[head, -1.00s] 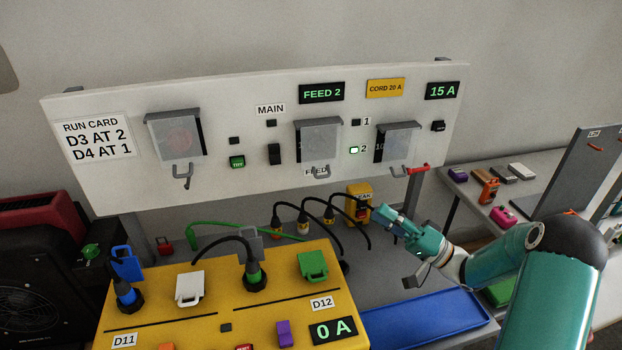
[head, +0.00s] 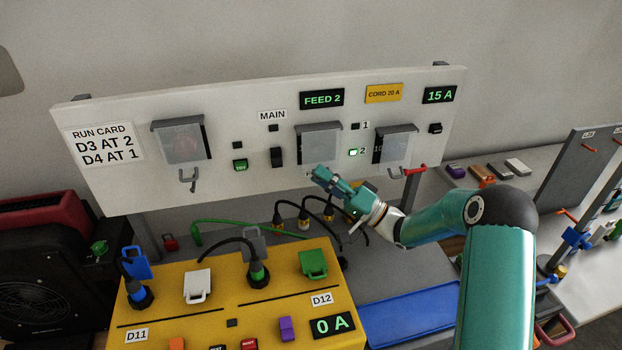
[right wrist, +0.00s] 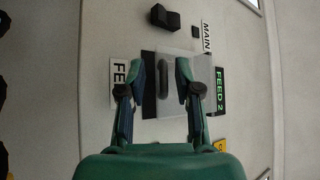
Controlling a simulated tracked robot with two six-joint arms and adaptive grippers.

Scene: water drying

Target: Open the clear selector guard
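The clear selector guard (head: 318,143) is the middle of three flap covers on the white panel, beside the MAIN label, and hangs down shut. Its grey handle (right wrist: 163,78) shows in the right wrist view between the fingers; in the head view my gripper hides it. My right gripper (head: 321,176) is at the guard's lower edge. In the right wrist view the gripper (right wrist: 157,88) is open, its fingers apart on either side of the handle; I cannot tell whether they touch anything. My left gripper is not in view.
Similar covers hang at the left (head: 182,142) and right (head: 395,143) of the panel. A red lever (head: 415,169) sticks out at its lower right. Below stands a yellow box (head: 210,318) with plugs and cables. A blue tray (head: 425,312) lies to its right.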

